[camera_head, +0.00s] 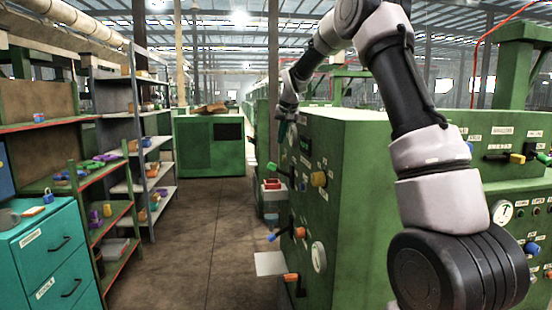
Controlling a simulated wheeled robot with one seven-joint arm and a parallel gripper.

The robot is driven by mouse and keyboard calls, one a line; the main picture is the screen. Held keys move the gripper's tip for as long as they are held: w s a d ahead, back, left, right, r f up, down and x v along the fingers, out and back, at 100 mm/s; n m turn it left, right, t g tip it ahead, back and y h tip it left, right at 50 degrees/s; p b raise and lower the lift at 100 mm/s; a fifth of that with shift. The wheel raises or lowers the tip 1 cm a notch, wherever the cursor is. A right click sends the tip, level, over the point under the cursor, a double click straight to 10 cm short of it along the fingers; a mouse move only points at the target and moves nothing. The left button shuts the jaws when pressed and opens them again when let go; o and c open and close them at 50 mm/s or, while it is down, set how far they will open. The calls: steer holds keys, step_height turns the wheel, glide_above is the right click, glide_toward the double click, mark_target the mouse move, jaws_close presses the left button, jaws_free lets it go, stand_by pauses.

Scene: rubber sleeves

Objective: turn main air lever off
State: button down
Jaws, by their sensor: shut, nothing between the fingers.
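Several coloured levers sit on the green machine (355,150). On its left-hand face are a yellow-orange lever (318,179), an orange lever (299,232), a blue-tipped handle (273,237) and a lower orange lever (291,277). Their labels are too small to read, so I cannot tell which one is the main air lever. My gripper (283,128) is small in this view, at the far upper end of the left-hand face, pointing down. It is shut and holds nothing. It is above and beyond these levers; whether it touches anything there is unclear.
A right-hand panel carries a yellow-green lever (517,158) and a gauge (502,212). Another gauge (318,257) is on the left-hand face. Shelves (150,150) and a teal cabinet (45,255) line the left. The brown aisle floor (200,240) between is clear.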

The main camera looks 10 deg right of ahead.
steer(key=shift+w+a+f, duration=0.1)
steer(key=shift+w+f, duration=0.15)
steer(key=shift+w, duration=0.15)
steer(key=shift+f, duration=0.15)
glide_above(280, 172)
steer(key=s+a, duration=0.1)
steer(key=a, duration=0.1)
step_height(280, 172, down, 8)
steer(key=f, duration=0.1)
steer(key=shift+s+r, duration=0.2)
steer(key=shift+r, duration=0.05)
